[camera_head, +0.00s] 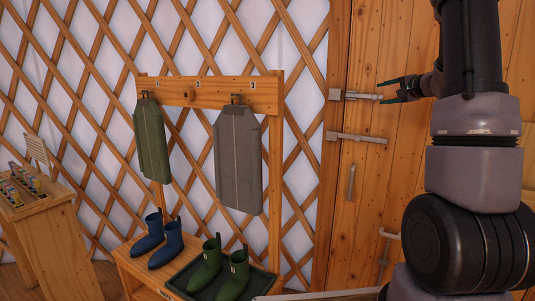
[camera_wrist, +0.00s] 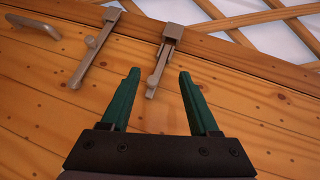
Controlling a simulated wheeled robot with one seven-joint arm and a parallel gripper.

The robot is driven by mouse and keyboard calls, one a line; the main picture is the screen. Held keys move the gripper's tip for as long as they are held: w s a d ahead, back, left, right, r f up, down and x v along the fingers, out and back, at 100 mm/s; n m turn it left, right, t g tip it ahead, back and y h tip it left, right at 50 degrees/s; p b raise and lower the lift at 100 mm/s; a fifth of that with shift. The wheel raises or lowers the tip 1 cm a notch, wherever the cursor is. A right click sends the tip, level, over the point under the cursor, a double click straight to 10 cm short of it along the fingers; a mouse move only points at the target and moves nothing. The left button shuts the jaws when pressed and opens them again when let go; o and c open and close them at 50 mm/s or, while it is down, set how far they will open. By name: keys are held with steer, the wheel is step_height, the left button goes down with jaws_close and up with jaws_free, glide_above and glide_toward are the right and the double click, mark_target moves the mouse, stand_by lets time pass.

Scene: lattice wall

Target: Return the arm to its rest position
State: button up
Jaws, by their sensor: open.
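My gripper (camera_head: 379,92) is in front of the wooden door at the upper right of the head view. It also shows in the wrist view (camera_wrist: 159,74), with its two green fingers apart and nothing clamped between them. The upper metal latch bar (camera_head: 360,96) points towards my gripper. In the wrist view the free end of this bar (camera_wrist: 152,88) appears between the fingertips, with a visible gap on each side. I cannot tell how deep the bar is relative to the fingers. My arm (camera_head: 475,150) reaches up along the right side of the head view.
A second latch bar (camera_head: 360,138) and a door handle (camera_head: 351,182) are lower on the door (camera_head: 400,160). A coat rack (camera_head: 210,92) holds a green garment (camera_head: 150,140) and a grey one (camera_head: 238,160). Blue boots (camera_head: 165,240) and green boots (camera_head: 207,266) stand below.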

steer(key=s+a+r+n+g+y, duration=0.2)
steer(key=s+a+g, duration=0.1)
steer(key=s+a, duration=0.5)
steer(key=s+a+r+n+g+y, duration=0.1)
steer(key=s+a+n+g+y, duration=0.15)
steer(key=s+a, duration=0.65)
steer(key=s+a+f+n+g+h, duration=0.1)
steer(key=s+a+n+h, duration=0.1)
steer(key=s, duration=0.6)
steer(key=s+a+f+n+g+h, duration=0.1)
steer(key=s+a+h, duration=0.3)
steer(key=s, duration=0.5)
steer(key=shift+s+f+n+h, duration=0.3)
steer(key=shift+f+n+h, duration=0.25)
steer(key=shift+f+n, duration=0.1)
